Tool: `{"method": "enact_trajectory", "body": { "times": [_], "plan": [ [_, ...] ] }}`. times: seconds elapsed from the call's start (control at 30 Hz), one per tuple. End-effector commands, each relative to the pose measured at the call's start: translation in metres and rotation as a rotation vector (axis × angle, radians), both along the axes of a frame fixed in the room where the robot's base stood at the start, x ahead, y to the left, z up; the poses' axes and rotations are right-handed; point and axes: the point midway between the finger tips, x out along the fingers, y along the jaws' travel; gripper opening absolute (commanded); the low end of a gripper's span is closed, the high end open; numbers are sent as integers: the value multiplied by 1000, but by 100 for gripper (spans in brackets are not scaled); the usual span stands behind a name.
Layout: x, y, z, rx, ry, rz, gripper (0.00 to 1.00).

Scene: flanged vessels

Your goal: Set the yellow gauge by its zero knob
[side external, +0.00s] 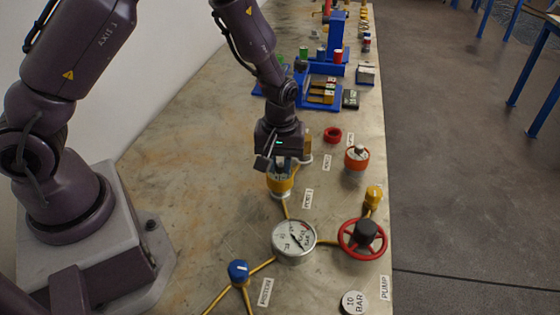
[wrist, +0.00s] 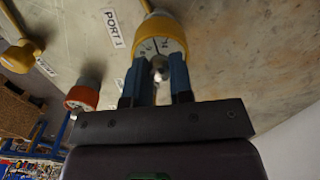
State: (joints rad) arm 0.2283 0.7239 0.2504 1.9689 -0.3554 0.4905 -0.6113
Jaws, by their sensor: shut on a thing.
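The yellow gauge (side external: 280,184) stands upright on the bench under my gripper (side external: 281,163), which hides its top in the side view. In the wrist view, the yellow gauge (wrist: 175,27) shows a yellow rim and a pale dial with a dark needle. A small silvery zero knob (wrist: 160,67) sits at the near edge of the dial. My gripper (wrist: 156,66) has its two blue fingers on either side of the knob, shut on it. The fingers cover part of the dial, so the reading is unclear.
A large white dial gauge (side external: 293,241) and a red handwheel (side external: 362,240) stand nearer the camera. A blue knob (side external: 238,271) is front left. Bare bench lies left of the gauge.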

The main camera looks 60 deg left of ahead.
Motion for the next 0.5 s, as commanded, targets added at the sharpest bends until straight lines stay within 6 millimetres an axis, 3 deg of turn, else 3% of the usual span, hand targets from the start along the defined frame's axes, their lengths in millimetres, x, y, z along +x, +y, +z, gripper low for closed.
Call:
{"method": "enact_trajectory", "body": {
  "times": [0.5],
  "plan": [
    [0, 0, 0, -2, -1, -489, 0]
  ]
}}
